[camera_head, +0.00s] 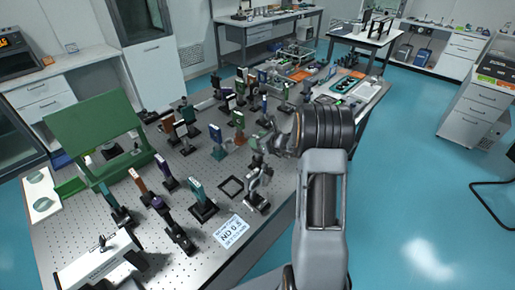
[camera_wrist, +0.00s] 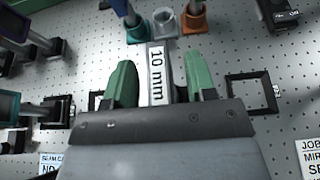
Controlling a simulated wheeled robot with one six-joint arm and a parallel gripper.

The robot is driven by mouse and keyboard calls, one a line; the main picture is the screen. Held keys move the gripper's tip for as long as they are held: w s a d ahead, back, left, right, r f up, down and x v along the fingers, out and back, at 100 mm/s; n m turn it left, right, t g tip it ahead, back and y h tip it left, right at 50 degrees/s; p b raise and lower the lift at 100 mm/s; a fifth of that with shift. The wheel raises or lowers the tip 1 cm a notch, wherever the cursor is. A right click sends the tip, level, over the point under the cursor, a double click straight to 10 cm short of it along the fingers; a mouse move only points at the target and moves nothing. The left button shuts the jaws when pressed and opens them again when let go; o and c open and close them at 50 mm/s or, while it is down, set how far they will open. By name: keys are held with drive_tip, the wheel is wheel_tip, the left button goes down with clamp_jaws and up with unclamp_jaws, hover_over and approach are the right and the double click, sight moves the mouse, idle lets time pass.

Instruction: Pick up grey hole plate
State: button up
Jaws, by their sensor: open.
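My gripper (camera_wrist: 158,85) is open, with its two green fingertips pointing up the wrist view. Between them is a grey upright piece (camera_wrist: 180,75) with a white label reading "10 mm" (camera_wrist: 156,75). It may be the grey hole plate, but no hole shows from this angle. There are gaps between it and both fingers, and its lower part is hidden by the gripper body. A grey base (camera_wrist: 165,24) stands just beyond it, between a teal base (camera_wrist: 137,30) and an orange base (camera_wrist: 194,20). In the head view my arm reaches over the table and the plate is not clear.
The perforated optical table (camera_head: 130,228) is crowded with post-mounted optics. A black square frame (camera_wrist: 250,92) lies right of my gripper, and a dark device (camera_wrist: 280,14) is at the upper right. A green stand (camera_head: 100,125) is at the left. Blue floor (camera_head: 420,180) is free at right.

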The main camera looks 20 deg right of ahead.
drive_tip(key=shift+w+a+f, duration=0.1)
drive_tip(key=shift+w, duration=0.1)
drive_tip(key=shift+c, duration=0.3)
clamp_jaws()
